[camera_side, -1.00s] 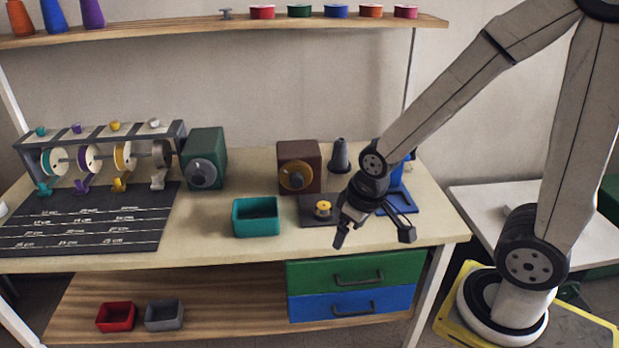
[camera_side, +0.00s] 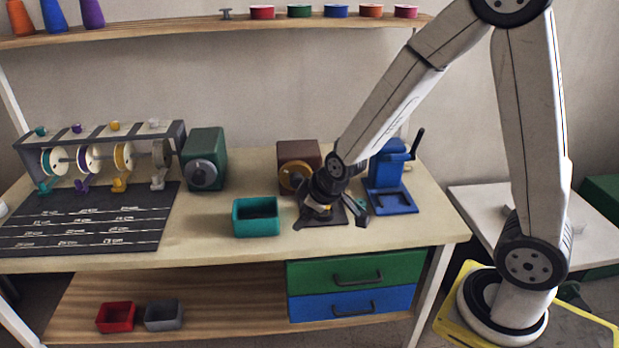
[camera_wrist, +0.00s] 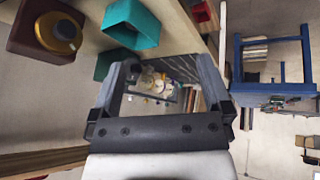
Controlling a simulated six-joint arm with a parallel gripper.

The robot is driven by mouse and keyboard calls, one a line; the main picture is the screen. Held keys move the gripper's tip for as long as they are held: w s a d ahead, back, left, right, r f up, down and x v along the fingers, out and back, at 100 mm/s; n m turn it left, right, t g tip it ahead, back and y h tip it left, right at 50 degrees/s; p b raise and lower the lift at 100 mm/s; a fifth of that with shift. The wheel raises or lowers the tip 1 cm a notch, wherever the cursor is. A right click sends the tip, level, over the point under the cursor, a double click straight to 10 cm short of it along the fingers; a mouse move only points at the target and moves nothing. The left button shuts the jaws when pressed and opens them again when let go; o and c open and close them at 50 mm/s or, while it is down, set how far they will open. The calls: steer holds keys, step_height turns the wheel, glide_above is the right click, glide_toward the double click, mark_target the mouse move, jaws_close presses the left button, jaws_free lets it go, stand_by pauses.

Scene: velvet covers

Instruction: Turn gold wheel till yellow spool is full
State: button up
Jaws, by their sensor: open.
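The gold wheel (camera_side: 291,178) is on the front of a brown box (camera_side: 297,152). My wrist partly covers its right side in the side view. It also shows in the wrist view as a gold wheel (camera_wrist: 58,33) at the upper left. My gripper (camera_side: 329,217) is open, pointing down in front of the box, its fingers spread over the dark base plate (camera_side: 312,221). In the wrist view my open gripper (camera_wrist: 160,66) frames a cluttered, unclear patch.
A teal bin (camera_side: 256,229) stands left of my gripper. A blue hand-cranked device (camera_side: 390,200) stands close on its right. A green box (camera_side: 206,155) with a grey wheel and a spool rack (camera_side: 100,143) are farther left. Bench surface between the bin and green box is clear.

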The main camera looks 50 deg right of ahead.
steer(key=w+d+f+n+t+h, duration=0.1)
steer(key=w+d+f+n+t, duration=0.2)
steer(key=w, duration=0.6)
steer(key=n+t+h, duration=0.4)
steer(key=n+h, duration=0.6)
glide_toward(296, 185)
steer(key=w, duration=0.3)
steer(key=shift+d, duration=0.4)
steer(key=shift+s+d+f+h, duration=0.25)
steer(key=shift+s+d+h, duration=0.1)
steer(key=shift+h, duration=0.45)
steer(key=shift+w, duration=0.15)
steer(key=shift+x, duration=3.85)
steer(key=shift+f, duration=0.15)
